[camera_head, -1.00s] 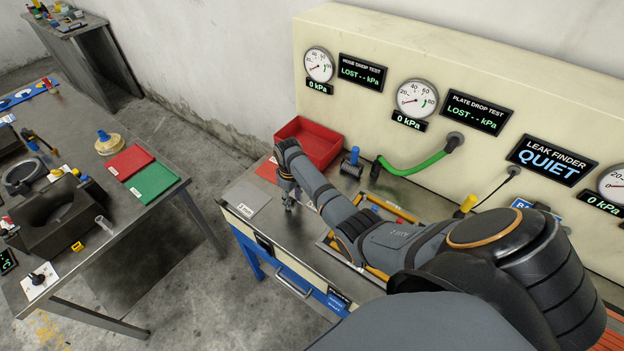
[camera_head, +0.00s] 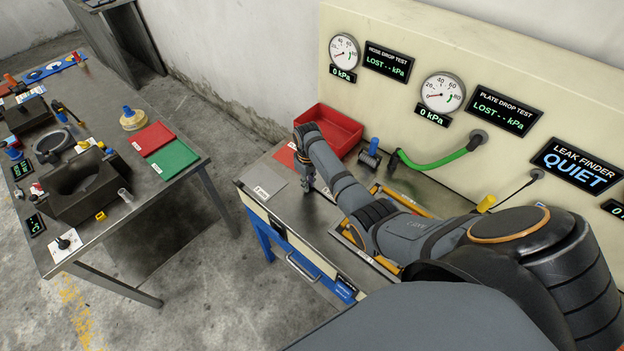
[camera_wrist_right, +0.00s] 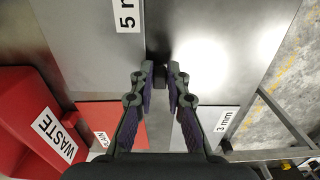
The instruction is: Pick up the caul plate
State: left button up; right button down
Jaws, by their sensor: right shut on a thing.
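My right gripper (camera_head: 309,187) reaches down to the grey bench beside the red bin. In the right wrist view my right gripper (camera_wrist_right: 160,72) has its fingertips close together on a dark block (camera_wrist_right: 158,42), mostly hidden by the fingers. I cannot tell whether this block is part of the caul plate. A flat grey plate with a label starting "5 m" (camera_wrist_right: 82,28) lies just beyond the fingertips. A grey plate marked 3 mm (camera_wrist_right: 216,120) is at lower right there, and a pale grey plate (camera_head: 264,181) shows at the bench's left end. My left gripper is not in view.
A red waste bin (camera_head: 330,132) stands behind my gripper, with a flat red sheet (camera_wrist_right: 97,122) near it. A blue-handled roller (camera_head: 370,155) and green hose (camera_head: 435,160) are to the right. A second table (camera_head: 110,235) stands left, across bare floor.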

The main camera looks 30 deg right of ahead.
jog(key=r+p, duration=0.1)
jog(key=p, duration=0.1)
jog(key=a+r+p, duration=0.1)
jog(key=r+p, duration=0.3)
jog(key=shift+s+a+r, duration=0.15)
jog(key=shift+s+r, duration=0.1)
jog(key=shift+s, duration=0.15)
jog(key=s+a+r, duration=0.6)
jog(key=s+a, duration=0.1)
jog(key=a, duration=0.3)
jog(key=shift+a+r+b, duration=0.15)
jog(key=shift+r+b, duration=0.15)
jog(key=shift+b, duration=0.05)
